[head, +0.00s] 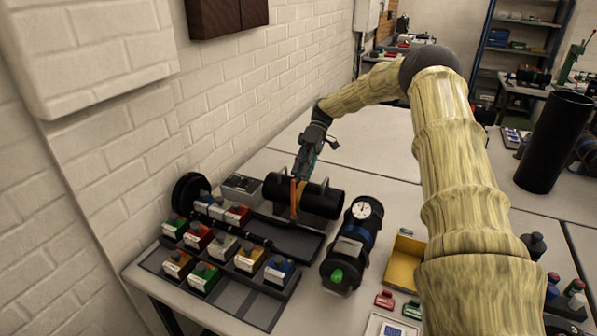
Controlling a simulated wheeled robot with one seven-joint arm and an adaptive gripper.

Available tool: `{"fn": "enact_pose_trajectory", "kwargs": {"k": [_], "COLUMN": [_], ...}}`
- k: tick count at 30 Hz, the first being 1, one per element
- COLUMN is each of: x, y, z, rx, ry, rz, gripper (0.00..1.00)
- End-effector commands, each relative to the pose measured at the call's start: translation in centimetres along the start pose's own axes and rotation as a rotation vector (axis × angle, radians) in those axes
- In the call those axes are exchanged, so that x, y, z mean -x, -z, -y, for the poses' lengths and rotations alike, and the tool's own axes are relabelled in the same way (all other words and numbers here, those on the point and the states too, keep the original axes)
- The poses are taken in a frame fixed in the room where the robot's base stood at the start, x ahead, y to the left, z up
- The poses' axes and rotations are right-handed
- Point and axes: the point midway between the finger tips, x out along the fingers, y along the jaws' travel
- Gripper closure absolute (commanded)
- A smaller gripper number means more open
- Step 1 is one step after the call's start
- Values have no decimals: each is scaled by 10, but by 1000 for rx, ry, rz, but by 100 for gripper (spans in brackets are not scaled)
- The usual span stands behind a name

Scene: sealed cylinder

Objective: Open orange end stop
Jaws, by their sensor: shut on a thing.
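The orange end stop (293,196) is a narrow orange piece standing upright against the front of a black cylinder (324,200), which lies on its side on a dark tray (290,240). My gripper (302,178) reaches down from above and behind the cylinder. Its fingers are shut on the orange end stop at its upper part. The fingertips are small in this view and partly hidden against the dark cylinder, so the exact contact is hard to see.
A rack of coloured labelled blocks (223,246) stands at the left front. A black canister with a gauge (350,245) is right of the tray, then a yellow open box (403,262). A tall black tube (555,142) stands far right. The table behind is clear.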

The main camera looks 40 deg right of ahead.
Motion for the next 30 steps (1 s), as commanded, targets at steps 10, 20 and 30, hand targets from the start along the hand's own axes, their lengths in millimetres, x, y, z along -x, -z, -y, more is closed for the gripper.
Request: {"fn": "enact_pose_trajectory", "kwargs": {"k": [10,20,30], "x": [-16,-15,-13], "y": [-12,-13,-12], "z": [-21,-21,-18], "rx": [-24,-24,-21], "ry": [-3,-2,-1], "rz": [17,17,15], "gripper": [97,51,49]}}
